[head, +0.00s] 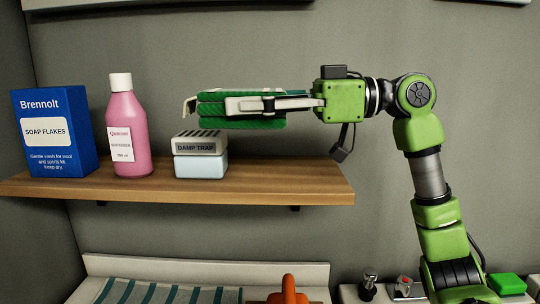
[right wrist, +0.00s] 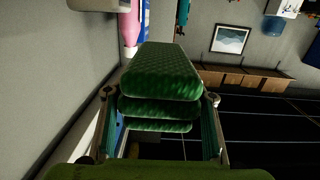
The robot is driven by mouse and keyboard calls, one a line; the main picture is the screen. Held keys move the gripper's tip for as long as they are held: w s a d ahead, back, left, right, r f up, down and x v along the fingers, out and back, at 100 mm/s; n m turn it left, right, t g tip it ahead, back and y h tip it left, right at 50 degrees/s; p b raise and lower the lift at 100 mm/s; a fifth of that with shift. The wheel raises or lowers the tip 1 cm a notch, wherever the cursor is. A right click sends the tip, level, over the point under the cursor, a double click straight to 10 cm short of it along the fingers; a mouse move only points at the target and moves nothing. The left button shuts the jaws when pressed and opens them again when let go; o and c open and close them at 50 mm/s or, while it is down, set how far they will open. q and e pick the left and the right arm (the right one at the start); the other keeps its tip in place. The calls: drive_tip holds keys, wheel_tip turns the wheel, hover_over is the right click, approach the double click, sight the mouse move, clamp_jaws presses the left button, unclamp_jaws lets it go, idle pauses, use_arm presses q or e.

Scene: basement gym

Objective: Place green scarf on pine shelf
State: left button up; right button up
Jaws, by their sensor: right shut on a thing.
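The green scarf (head: 240,122) is folded in layers. My right gripper (head: 232,104) is shut on it and holds it level above the pine shelf (head: 290,180), over the damp trap. In the right wrist view the folded scarf (right wrist: 160,75) sits between the two fingers. The shelf is a wooden board on the grey wall, and its right part is bare. A gap shows between the scarf and the shelf. My left gripper is in neither view.
On the shelf stand a blue soap flakes box (head: 56,130), a pink bottle (head: 127,130) and a white damp trap (head: 200,160), left to middle. Below are a striped cloth (head: 165,293), an orange object (head: 288,290) and a green block (head: 506,284).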

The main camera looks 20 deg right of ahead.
drive_tip(key=w+d+f+p, duration=0.1)
drive_tip(key=d+f, duration=0.1)
drive_tip(key=d, duration=0.1)
drive_tip(key=w+d+f+p, duration=0.1)
drive_tip(key=w+d+f, duration=0.1)
drive_tip(key=d, duration=0.1)
drive_tip(key=w+d+f, duration=0.1)
drive_tip(key=d+f, duration=0.2)
drive_tip(key=shift+w+d+f+p, duration=0.1)
drive_tip(key=shift+w+d+p, duration=0.3)
drive_tip(key=shift+w+d+f, duration=0.15)
drive_tip(key=shift+d+f, duration=0.2)
drive_tip(key=shift+f, duration=0.15)
drive_tip(key=f+p, duration=0.2)
drive_tip(key=f, duration=0.1)
drive_tip(key=shift+w+d+f, duration=0.15)
drive_tip(key=shift+d+f, duration=0.1)
drive_tip(key=shift+d, duration=0.1)
drive_tip(key=shift+f, duration=0.2)
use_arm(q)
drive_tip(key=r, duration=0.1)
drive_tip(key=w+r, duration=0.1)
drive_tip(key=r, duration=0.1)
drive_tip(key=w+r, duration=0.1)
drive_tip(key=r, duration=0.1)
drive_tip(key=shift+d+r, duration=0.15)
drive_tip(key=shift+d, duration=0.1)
